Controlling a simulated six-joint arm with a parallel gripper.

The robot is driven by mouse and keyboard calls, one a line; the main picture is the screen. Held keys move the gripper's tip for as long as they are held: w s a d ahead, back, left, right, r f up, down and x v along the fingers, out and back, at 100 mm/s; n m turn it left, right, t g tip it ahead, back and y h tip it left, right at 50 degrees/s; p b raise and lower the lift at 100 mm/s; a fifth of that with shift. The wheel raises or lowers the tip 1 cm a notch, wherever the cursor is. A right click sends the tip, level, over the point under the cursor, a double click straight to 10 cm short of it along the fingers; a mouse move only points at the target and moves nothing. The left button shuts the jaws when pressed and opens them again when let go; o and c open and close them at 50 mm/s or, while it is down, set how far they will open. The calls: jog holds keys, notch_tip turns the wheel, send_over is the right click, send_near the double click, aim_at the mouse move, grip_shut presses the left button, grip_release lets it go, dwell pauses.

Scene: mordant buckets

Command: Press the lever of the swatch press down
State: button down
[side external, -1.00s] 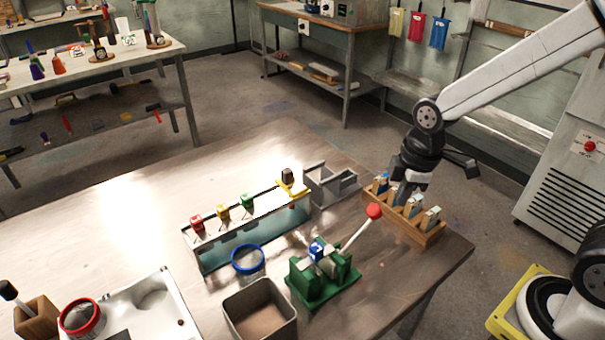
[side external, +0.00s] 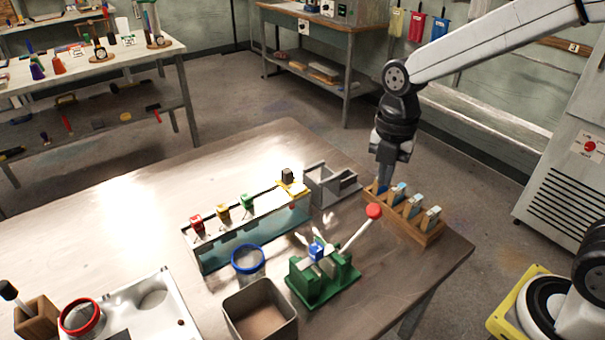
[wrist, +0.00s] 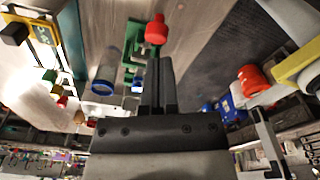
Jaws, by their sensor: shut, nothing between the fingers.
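The swatch press (side external: 322,285) is a green frame near the table's front right, with a blue-topped piece (side external: 317,250) in its middle. Its pale lever (side external: 356,236) slants up to the right and ends in a red knob (side external: 374,211). My gripper (side external: 383,188) is shut and empty, pointing down by the far end of the wooden rack, beyond the knob and apart from it. In the wrist view the shut fingers (wrist: 158,82) show below the red knob (wrist: 157,29), partly covering the lever. The green press (wrist: 133,58) lies to their left.
The wooden rack (side external: 430,238) with several upright pieces stands right of the lever. A grey open holder (side external: 325,187), a long trough with coloured clips (side external: 215,260), a blue-rimmed jar (side external: 248,262) and a square bin (side external: 260,312) surround the press. The table's left middle is clear.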

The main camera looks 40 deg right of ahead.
aim_at(373, 215)
jog(key=n, duration=0.1)
jog(key=r+n, duration=0.1)
jog(key=n, duration=0.1)
jog(key=shift+w+a+r, duration=0.15)
jog(key=shift+w+a, duration=0.15)
jog(key=shift+a, duration=0.1)
jog(key=shift+n, duration=0.3)
jog(key=shift+s+a+f, duration=0.1)
jog(key=shift+s+f, duration=0.05)
jog(key=shift+f, duration=1.5)
jog(key=shift+s+a+f, duration=0.1)
jog(key=shift+s+f, duration=0.05)
jog(key=shift+f, duration=1.5)
jog(key=shift+s+a+f, duration=0.1)
jog(key=shift+f, duration=0.2)
jog(key=shift+r, duration=0.1)
jog(key=shift+f, duration=2.2)
jog(key=shift+w, duration=0.2)
